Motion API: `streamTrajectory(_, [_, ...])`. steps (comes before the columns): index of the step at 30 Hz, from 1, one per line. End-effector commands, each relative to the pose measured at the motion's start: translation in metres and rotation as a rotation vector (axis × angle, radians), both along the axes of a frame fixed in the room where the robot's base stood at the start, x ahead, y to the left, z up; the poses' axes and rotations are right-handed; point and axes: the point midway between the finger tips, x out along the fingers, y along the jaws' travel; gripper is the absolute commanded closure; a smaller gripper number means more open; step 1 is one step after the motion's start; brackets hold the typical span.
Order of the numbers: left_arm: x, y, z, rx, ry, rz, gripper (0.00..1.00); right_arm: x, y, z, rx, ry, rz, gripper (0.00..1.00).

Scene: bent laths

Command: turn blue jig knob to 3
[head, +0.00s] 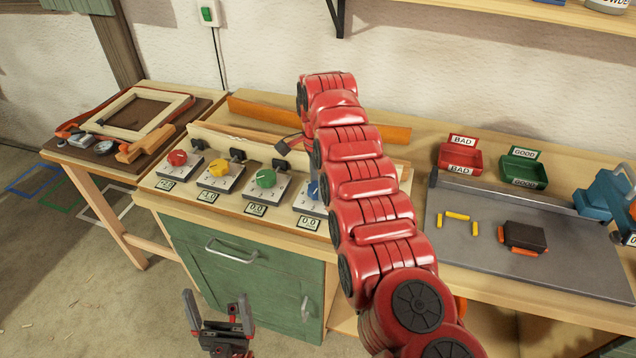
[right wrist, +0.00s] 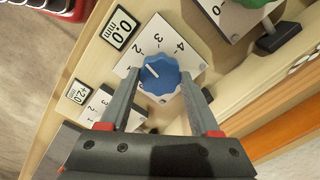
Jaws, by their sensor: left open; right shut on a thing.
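The blue jig knob (right wrist: 160,74) sits on a white numbered dial plate (right wrist: 136,62) in the right wrist view. Its white pointer line slants toward the upper left of that picture, near the 2 side; I cannot read the exact setting. My right gripper (right wrist: 163,82) is shut on the knob, one finger on each side. The display (right wrist: 120,29) beside the plate reads 0.0. In the head view my right arm hides most of the blue knob (head: 313,190). My left gripper (head: 219,312) is open and empty in front of the green cabinet.
Red (head: 177,158), yellow (head: 219,169) and green (head: 266,178) knobs stand in a row to the left of the blue one. A BAD bin (head: 460,160) and a GOOD bin (head: 524,170) stand behind the grey board (head: 580,255) on the right.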

Motion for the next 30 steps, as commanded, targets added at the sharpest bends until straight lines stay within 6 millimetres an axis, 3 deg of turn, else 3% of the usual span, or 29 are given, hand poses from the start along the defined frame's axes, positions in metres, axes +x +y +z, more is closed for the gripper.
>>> streamTrajectory(15, [0.0000, 0.0000, 0.0050, 0.000, 0.000, 0.000, 0.07, -0.0002, -0.0002, 0.0004, 0.000, 0.001, -0.445, 0.92])
streamTrajectory(30, [0.0000, 0.0000, 0.0067, 0.000, 0.000, 0.000, 0.07, -0.0001, -0.0001, 0.0001, 0.000, 0.000, -0.631, 0.92])
